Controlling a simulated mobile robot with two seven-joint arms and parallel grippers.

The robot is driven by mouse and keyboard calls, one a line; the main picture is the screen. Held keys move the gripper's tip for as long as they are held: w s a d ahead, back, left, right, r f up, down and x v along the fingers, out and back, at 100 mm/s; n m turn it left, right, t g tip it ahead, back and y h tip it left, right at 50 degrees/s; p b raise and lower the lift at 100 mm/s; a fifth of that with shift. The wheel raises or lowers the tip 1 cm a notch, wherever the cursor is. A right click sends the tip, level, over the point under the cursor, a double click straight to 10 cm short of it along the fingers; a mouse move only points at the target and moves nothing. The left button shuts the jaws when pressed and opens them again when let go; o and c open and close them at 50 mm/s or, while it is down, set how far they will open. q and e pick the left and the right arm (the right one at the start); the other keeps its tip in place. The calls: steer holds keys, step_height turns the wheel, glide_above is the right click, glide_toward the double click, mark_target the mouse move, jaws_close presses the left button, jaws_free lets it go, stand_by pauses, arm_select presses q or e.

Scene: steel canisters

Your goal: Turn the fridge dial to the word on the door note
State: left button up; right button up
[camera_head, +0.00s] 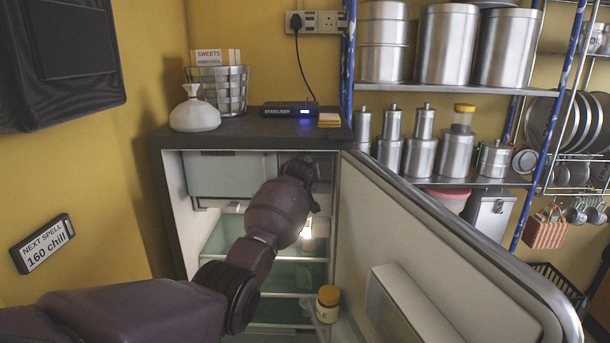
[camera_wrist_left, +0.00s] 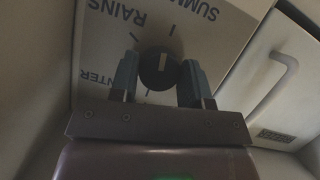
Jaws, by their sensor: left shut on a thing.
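The fridge dial (camera_wrist_left: 157,72) is a dark round knob with a pale mark, on a light panel (camera_wrist_left: 95,45) in the left wrist view. The mark points roughly up in the picture, near ticks between "RAINS" and "SUMM…"; its exact setting is unclear. "…NTER" shows at the left, and the lettering is upside down. My left gripper (camera_wrist_left: 159,82) is shut on the dial, one finger on each side. In the head view my left arm reaches into the open fridge (camera_head: 172,215) and hides the dial. The open fridge door (camera_head: 440,250) shows its inner side; no note is visible on it.
A yellow-lidded jar (camera_head: 328,304) stands low by the door. A steel canister rack (camera_head: 440,90) stands behind the door.

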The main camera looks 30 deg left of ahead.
arm_select(q)
steer(key=shift+f+m+g+y, duration=0.1)
steer(key=shift+m+g+y, duration=0.2)
steer(key=shift+m+y, duration=0.3)
stand_by(0.3)
steer(key=o, duration=0.9)
steer(key=shift+b+v, duration=0.75)
steer(key=shift+v, duration=4.65)
